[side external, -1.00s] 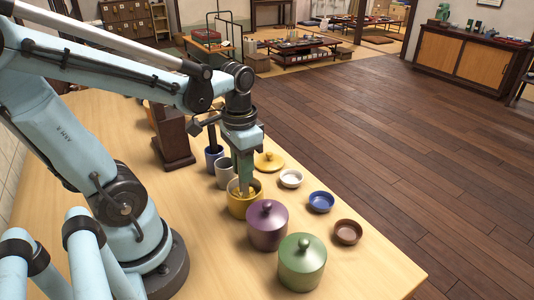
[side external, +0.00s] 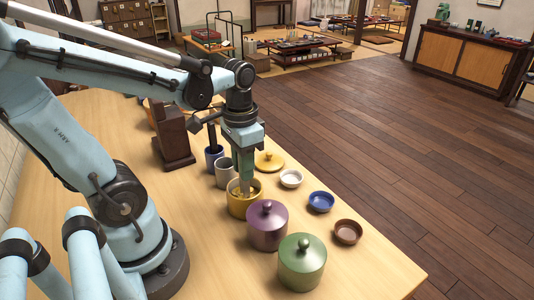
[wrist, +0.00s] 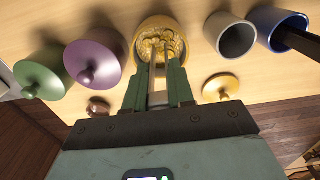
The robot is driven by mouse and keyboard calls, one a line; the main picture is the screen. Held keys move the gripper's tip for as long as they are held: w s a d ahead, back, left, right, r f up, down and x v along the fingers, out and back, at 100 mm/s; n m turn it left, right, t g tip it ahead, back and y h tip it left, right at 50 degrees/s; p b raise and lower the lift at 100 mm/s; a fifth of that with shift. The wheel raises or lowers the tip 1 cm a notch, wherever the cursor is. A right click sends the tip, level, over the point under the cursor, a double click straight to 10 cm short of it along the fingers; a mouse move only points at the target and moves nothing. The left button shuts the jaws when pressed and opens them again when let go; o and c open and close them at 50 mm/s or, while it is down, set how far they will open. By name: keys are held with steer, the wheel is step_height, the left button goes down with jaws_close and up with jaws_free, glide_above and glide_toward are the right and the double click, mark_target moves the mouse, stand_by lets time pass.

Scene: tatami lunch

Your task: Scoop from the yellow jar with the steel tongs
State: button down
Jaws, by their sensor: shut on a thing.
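The yellow jar (side external: 240,209) stands open on the table; in the wrist view (wrist: 139,48) yellow lumpy contents (wrist: 170,36) show inside it. My gripper (side external: 245,176) points down right above the jar. Its green fingers are shut on the steel tongs (wrist: 157,80), which reach down into the jar mouth. The tongs' tips are at the contents; whether they hold any cannot be told. The yellow lid (side external: 269,161) lies on the table behind the jar, and also shows in the wrist view (wrist: 221,88).
A purple lidded jar (side external: 266,228) and a green lidded jar (side external: 302,265) stand close by in front. White (side external: 291,179), blue (side external: 320,203) and brown (side external: 347,232) bowls line the right edge. A grey cup (side external: 224,174) and a blue cup (side external: 214,158) holding a dark item stand behind.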

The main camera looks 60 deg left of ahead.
steer(key=shift+r, duration=4.1)
